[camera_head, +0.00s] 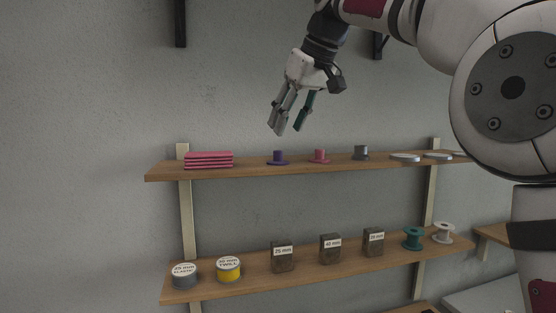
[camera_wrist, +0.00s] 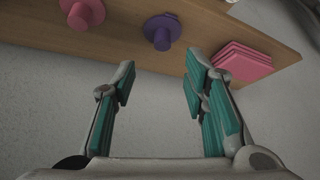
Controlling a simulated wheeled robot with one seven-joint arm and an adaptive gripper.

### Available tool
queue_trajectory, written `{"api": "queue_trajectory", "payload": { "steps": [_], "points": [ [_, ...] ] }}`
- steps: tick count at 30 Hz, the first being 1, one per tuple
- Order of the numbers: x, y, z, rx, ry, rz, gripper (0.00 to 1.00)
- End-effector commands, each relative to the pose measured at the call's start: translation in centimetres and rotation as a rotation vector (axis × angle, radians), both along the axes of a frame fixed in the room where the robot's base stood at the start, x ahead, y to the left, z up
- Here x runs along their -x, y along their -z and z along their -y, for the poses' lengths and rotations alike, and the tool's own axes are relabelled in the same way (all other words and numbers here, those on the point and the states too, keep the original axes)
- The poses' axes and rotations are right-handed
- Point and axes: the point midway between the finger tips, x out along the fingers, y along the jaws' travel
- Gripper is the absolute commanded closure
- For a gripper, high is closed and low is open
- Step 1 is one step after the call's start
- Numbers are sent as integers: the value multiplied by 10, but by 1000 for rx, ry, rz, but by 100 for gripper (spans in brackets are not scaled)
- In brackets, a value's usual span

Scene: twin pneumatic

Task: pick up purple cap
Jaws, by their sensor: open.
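The purple cap (camera_head: 278,158) is a small cylinder on a wider round flange, standing on the upper wooden shelf. In the wrist view the purple cap (camera_wrist: 162,32) is near the top centre, beyond my fingertips. My gripper (camera_head: 289,132) is above the upper shelf in the head view, pointing down, over the purple cap and apart from it. Its teal-padded fingers (camera_wrist: 160,78) are spread wide with nothing between them.
On the upper shelf (camera_head: 230,171), a pink stack (camera_head: 209,160) is left of the purple cap. A pink cap (camera_head: 319,156), a grey cap (camera_head: 361,153) and flat pale discs (camera_head: 405,157) are to its right. The lower shelf (camera_head: 200,294) holds tins, labelled dark blocks (camera_head: 282,257) and spools (camera_head: 413,239).

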Motion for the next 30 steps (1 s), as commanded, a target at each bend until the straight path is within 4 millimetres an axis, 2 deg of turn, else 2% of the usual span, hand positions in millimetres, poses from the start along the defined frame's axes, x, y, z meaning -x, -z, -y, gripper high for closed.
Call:
{"api": "queue_trajectory", "payload": {
  "steps": [8,14,18,27,28,30],
  "points": [
    [-7,17,-6,1,0,-2,60],
    [-10,41,-13,1,-1,-5,60],
    [-19,55,-18,0,-1,-1,60],
    [-23,61,-19,0,0,0,60],
    [-23,61,-19,0,0,0,62],
    [-23,61,-19,0,0,0,78]
  ]
}}
